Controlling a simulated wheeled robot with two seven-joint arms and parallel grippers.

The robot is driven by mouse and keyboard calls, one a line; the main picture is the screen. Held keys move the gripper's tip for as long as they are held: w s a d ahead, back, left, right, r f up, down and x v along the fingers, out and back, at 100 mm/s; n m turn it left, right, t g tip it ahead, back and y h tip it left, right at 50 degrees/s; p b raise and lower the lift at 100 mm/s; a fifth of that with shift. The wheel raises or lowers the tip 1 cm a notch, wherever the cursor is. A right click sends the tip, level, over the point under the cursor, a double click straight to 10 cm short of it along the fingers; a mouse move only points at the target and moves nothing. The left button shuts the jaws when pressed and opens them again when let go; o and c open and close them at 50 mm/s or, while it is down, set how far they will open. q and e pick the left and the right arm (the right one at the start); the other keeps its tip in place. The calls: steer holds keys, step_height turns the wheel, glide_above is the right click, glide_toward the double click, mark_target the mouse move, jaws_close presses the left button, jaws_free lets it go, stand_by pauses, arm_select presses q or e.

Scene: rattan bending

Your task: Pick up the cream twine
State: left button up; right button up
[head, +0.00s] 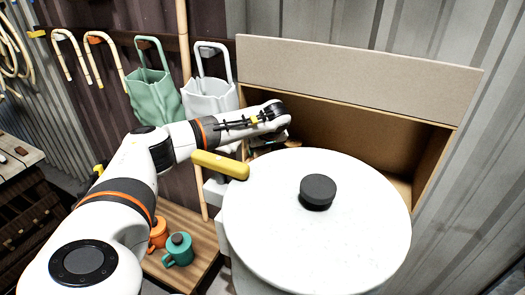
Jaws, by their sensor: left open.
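I cannot make out the cream twine in this view. My left arm reaches in from the left, and its open left gripper (270,142) is partly hidden behind the wrist and the white lid. It is at the left end of an open cardboard box (352,73). A few small dark and light shapes show close to the gripper, too small to tell apart. The box's near inside is hidden by the lid. My right gripper is not in view.
A large white round lid (265,205) with a black knob (318,191) and a yellow handle (220,165) fills the front. A green bag (150,92) and a white bag (212,97) hang behind my arm.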

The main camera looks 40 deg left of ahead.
arm_select(q)
steer(key=c, duration=0.6)
steer(key=shift+r, duration=0.1)
steer(key=shift+c, duration=0.2)
